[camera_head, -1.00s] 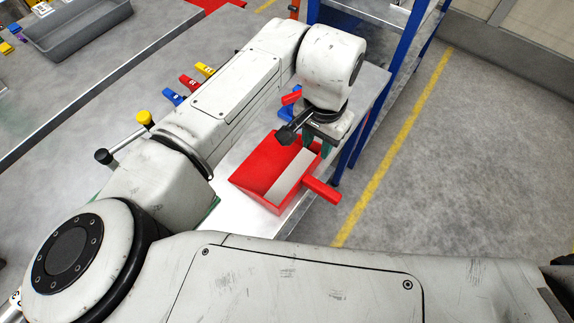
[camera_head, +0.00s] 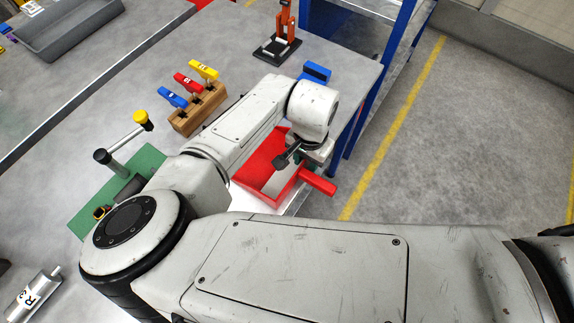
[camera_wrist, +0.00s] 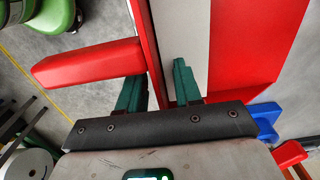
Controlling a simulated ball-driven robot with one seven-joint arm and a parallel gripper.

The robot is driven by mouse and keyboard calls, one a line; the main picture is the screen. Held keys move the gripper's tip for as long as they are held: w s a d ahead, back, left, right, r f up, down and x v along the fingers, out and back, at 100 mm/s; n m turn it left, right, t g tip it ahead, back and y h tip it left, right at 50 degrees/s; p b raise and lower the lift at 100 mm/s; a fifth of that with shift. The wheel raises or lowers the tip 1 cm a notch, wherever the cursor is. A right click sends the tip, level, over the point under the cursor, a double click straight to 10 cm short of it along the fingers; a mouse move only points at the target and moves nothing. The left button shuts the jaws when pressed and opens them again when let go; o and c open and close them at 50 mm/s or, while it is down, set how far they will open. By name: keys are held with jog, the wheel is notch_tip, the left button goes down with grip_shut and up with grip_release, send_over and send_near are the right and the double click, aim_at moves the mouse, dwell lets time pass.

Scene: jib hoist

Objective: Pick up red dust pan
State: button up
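The red dust pan (camera_head: 258,158) lies near the right edge of the grey table, its red handle (camera_head: 318,181) pointing right over the edge. My arm covers part of the pan. My gripper (camera_head: 306,163) is low over the handle end of the pan. In the wrist view, the green fingers of my gripper (camera_wrist: 158,75) are apart. The red rear wall of the dust pan (camera_wrist: 262,40) runs up between them, with the handle (camera_wrist: 90,63) beside the left finger. The right finger is over the pale inside. I cannot tell whether either finger touches the pan.
A wooden block (camera_head: 198,108) with blue, red and yellow handles stands left of my arm. An orange clamp (camera_head: 283,35) and a blue object (camera_head: 317,71) are farther back. A blue rack (camera_head: 372,80) stands at the table's right. A grey tray (camera_head: 65,28) is far left.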

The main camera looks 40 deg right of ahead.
jog(key=shift+c, duration=0.5)
grip_shut()
jog(key=shift+r, duration=0.1)
